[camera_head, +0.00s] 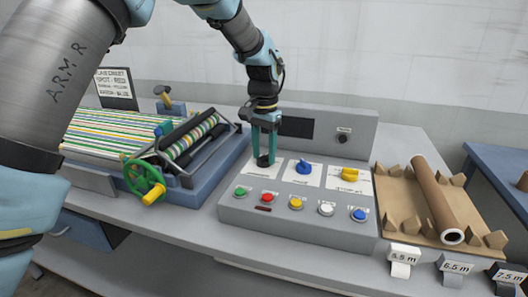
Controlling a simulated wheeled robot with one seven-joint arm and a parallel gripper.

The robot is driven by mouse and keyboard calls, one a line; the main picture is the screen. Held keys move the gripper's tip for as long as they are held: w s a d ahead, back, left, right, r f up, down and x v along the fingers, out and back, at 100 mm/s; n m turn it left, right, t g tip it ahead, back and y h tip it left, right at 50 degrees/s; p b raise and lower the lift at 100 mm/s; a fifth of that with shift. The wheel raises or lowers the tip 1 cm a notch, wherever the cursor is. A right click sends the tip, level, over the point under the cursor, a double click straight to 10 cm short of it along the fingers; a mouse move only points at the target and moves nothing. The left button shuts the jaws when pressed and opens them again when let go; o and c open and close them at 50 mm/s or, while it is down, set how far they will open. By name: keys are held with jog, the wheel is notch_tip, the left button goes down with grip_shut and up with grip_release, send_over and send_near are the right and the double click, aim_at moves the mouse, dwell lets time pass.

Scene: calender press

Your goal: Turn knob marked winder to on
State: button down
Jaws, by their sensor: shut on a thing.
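A grey control console (290,231) stands in the middle of the table. Its sloped top carries three knobs on white labels. My gripper (264,158) points down at the leftmost knob (263,161), which is dark, and is shut on it. The fingers partly hide this knob, and which way it points cannot be told. The blue knob (303,167) is in the middle and the yellow knob (350,174) is at the right. The labels are too small to read, so I cannot tell which is marked winder.
Several coloured push buttons (296,203) line the console's front. A press with striped rollers (195,139) and a green handwheel (145,178) stands left. A brown tube (437,198) lies at the right, behind length tags (404,254). My arm fills the left side.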

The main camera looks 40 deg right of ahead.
aim_at(265, 156)
jog(key=m, duration=0.4)
jog(key=shift+r+p, duration=0.1)
jog(key=shift+p, duration=0.2)
jog(key=shift+d+m+p, duration=0.1)
jog(key=shift+m+p, duration=0.2)
jog(key=shift+m, duration=1.6)
jog(key=shift+c, duration=1.6)
grip_release()
notch_tip(265, 156, up, 11)
jog(key=b, duration=0.2)
jog(key=shift+s+f, duration=0.1)
jog(key=shift+f, duration=0.1)
